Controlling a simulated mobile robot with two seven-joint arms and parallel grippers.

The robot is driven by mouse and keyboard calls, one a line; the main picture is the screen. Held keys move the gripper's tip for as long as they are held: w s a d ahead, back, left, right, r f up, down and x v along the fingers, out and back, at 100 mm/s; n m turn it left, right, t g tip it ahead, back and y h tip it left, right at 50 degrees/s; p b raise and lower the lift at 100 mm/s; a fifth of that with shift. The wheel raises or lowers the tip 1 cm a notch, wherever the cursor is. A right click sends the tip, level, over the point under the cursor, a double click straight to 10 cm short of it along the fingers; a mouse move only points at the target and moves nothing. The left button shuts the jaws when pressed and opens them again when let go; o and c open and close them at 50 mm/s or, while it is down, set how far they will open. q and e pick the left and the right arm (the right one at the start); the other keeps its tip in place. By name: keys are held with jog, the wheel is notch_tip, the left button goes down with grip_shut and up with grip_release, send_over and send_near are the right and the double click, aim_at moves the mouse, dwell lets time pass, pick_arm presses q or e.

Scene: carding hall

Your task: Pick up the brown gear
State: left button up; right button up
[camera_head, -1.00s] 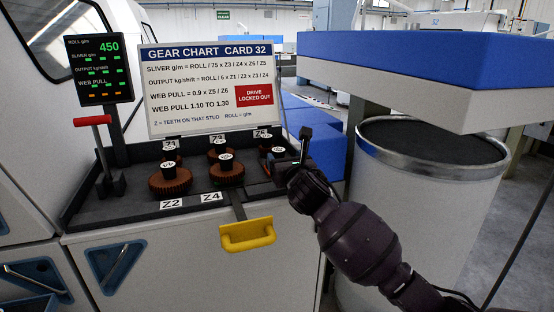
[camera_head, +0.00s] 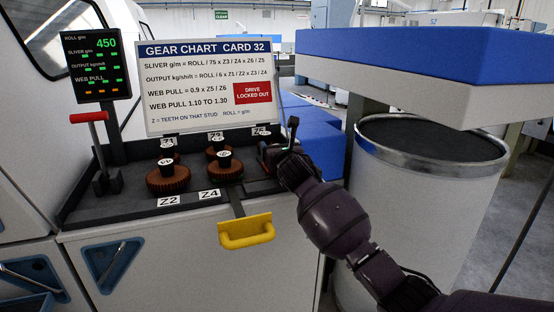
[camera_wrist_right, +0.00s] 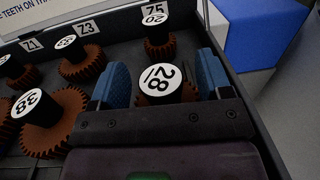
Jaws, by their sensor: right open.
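Several brown gears with black hubs and white number labels stand on a dark tray (camera_head: 130,212). In the right wrist view, one brown gear (camera_wrist_right: 187,92), its label seeming to read 28, sits between the two blue fingers of my right gripper (camera_wrist_right: 162,78). The gripper is open, with a finger on either side of the hub; contact cannot be told. In the head view my right gripper (camera_head: 277,152) is at the tray's right end and hides that gear. Other brown gears (camera_head: 168,182) and (camera_head: 226,172) stand to its left. My left gripper is not in view.
A gear chart board (camera_head: 209,85) stands behind the gears. A red-handled lever (camera_head: 97,150) is on the left, and a yellow handle (camera_head: 246,232) sticks out in front. A large can (camera_head: 420,210) under a blue-topped shelf (camera_head: 430,60) is on the right.

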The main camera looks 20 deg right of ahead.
jog(key=shift+c, duration=0.2)
jog(key=c, duration=1)
jog(key=shift+c, duration=0.2)
